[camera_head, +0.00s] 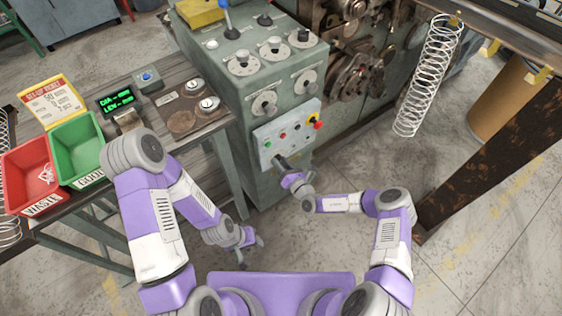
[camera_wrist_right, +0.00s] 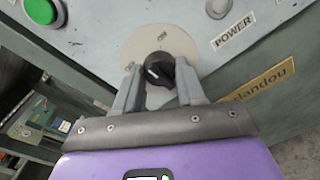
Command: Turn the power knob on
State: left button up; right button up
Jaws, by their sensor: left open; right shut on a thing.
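The power knob (camera_wrist_right: 159,70) is a black rotary knob on a pale round dial plate, beside a "POWER" label (camera_wrist_right: 233,33) in the right wrist view. My right gripper (camera_wrist_right: 157,88) has a finger on each side of the knob and is shut on it. In the head view my right gripper (camera_head: 282,165) reaches the lower part of the light control panel (camera_head: 270,142) and hides the knob there. My left gripper (camera_head: 247,245) is open and empty, low in front of the machine and away from the panel.
A green button (camera_wrist_right: 42,11) sits left of the dial. A red-and-yellow switch (camera_head: 315,121) is at the panel's right. A bench at left holds a red bin (camera_head: 30,170), a green bin (camera_head: 78,145) and a green-lit display (camera_head: 117,100). A coil spring (camera_head: 428,75) hangs at right.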

jog(key=m, duration=0.8)
jog(key=shift+s+f+m+g+y, duration=0.1)
jog(key=shift+m+g+y, duration=0.2)
jog(key=shift+m+y, duration=0.1)
dwell(0.5)
jog(key=o, duration=1)
jog(key=shift+o, duration=0.2)
jog(key=p+v, duration=0.2)
jog(key=v, duration=0.5)
jog(key=shift+s, duration=0.2)
jog(key=shift+d, duration=0.15)
